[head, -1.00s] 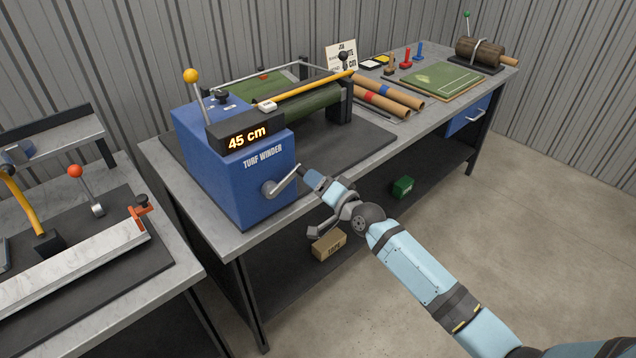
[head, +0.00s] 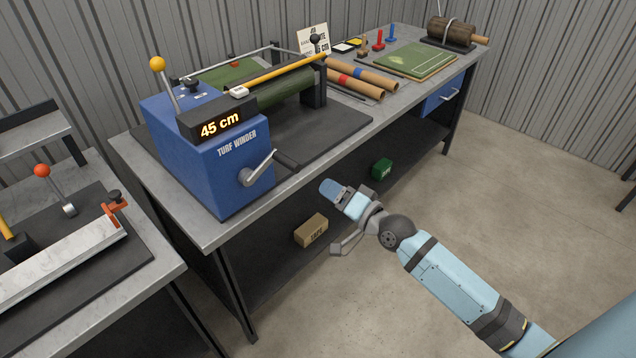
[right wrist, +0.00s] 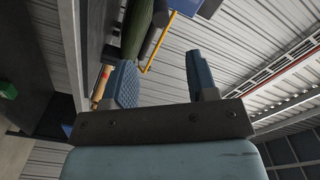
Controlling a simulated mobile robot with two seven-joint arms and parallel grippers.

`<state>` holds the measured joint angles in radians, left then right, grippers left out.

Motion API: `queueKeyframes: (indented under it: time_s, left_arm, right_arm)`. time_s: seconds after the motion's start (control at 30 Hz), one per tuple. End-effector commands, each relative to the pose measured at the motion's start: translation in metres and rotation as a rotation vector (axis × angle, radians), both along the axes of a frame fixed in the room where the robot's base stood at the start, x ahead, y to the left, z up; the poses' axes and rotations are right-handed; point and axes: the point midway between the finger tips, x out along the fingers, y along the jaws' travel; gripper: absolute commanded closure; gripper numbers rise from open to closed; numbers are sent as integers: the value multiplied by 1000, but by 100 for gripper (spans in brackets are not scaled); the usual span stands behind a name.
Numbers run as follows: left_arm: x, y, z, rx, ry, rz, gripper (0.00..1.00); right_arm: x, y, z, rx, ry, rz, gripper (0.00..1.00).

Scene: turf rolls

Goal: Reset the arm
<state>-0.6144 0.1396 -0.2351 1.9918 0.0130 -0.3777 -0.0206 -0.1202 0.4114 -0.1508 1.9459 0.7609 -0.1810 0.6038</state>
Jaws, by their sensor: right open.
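My right arm comes in from the lower right of the head view. Its gripper (head: 334,191) hangs in front of the workbench's front edge, below and right of the winder's crank handle (head: 264,168), and apart from it. In the right wrist view the two blue fingers (right wrist: 163,80) stand apart with nothing between them, so it is open and empty. The blue turf winder (head: 245,190) stands on the bench and its display reads 45 cm. A green turf roll (head: 285,92) lies in the winder. My left gripper is not in view.
The grey workbench (head: 215,238) runs to the back right, carrying cardboard tubes (head: 350,83) and a green turf board (head: 415,60). A brown box (head: 311,230) and a green box (head: 381,168) sit on its lower shelf. Another bench stands at left. The floor at right is clear.

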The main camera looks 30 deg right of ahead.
Motion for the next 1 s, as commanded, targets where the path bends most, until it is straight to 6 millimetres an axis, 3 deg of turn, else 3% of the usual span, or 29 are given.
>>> queueKeyframes:
  time_s: [0.13, 0.73, 0.87, 1.0]
  left_arm:
    - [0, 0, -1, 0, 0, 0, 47]
    - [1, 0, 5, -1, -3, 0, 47]
    - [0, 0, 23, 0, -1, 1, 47]
    - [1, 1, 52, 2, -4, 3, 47]
  right_arm:
    - [-10, -3, 0, 0, 0, 0, 47]
    - [-16, -1, -4, -24, 8, 0, 47]
    - [-50, 19, -32, -195, 56, 8, 47]
    - [-117, 52, -76, -521, 132, 54, 47]
